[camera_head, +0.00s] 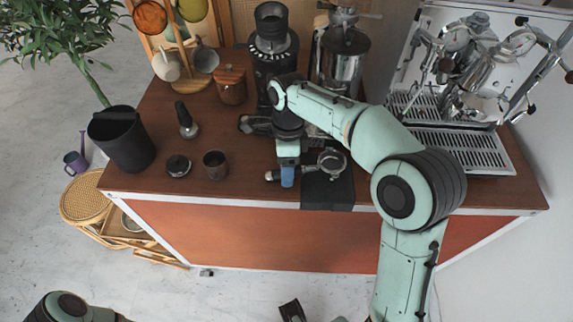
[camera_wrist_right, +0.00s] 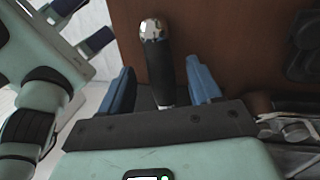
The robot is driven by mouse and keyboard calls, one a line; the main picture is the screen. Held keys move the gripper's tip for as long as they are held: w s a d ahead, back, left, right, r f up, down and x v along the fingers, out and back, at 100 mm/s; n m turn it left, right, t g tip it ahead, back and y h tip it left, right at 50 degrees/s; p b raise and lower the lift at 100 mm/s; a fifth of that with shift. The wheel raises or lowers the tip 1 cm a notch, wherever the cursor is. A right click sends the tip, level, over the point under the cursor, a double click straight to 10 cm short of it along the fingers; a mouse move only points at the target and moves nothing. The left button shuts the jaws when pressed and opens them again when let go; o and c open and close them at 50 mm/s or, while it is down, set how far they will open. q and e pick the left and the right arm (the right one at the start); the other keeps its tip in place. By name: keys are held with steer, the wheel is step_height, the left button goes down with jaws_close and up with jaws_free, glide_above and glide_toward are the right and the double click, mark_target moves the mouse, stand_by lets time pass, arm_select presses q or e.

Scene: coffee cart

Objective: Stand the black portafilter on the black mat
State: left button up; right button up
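The black portafilter (camera_head: 332,162) has its round metal basket over the back part of the black mat (camera_head: 328,196), near the counter's front edge. Its handle points left, with a shiny end (camera_head: 270,176). My right gripper (camera_head: 288,178) is over the handle. In the right wrist view the black handle (camera_wrist_right: 158,68) lies between the two blue fingers (camera_wrist_right: 162,85), with a gap on each side, so the gripper looks open around it. The basket is out of that view. My left gripper (camera_wrist_right: 82,25) shows at the upper left there, blue fingers apart and empty.
A metal cup (camera_head: 215,165), a round black tool (camera_head: 178,165) and a tamper (camera_head: 186,121) stand to the left. A black bin (camera_head: 122,140) stands further left. The grinder (camera_head: 272,40) is behind, and the espresso machine's drip tray (camera_head: 465,152) is at the right.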

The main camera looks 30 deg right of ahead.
arm_select(q)
steer(key=r+p, duration=0.1)
steer(key=w+r+p, duration=0.1)
steer(key=r+p, duration=0.1)
steer(key=r, duration=0.1)
steer(key=shift+w+p, duration=0.3)
steer(key=shift+p, duration=0.1)
arm_select(e)
step_height(320, 180, up, 13)
steer(key=w+d, duration=0.1)
steer(key=w, duration=0.1)
steer(key=shift+d, duration=0.2)
arm_select(q)
steer(key=shift+s, duration=0.1)
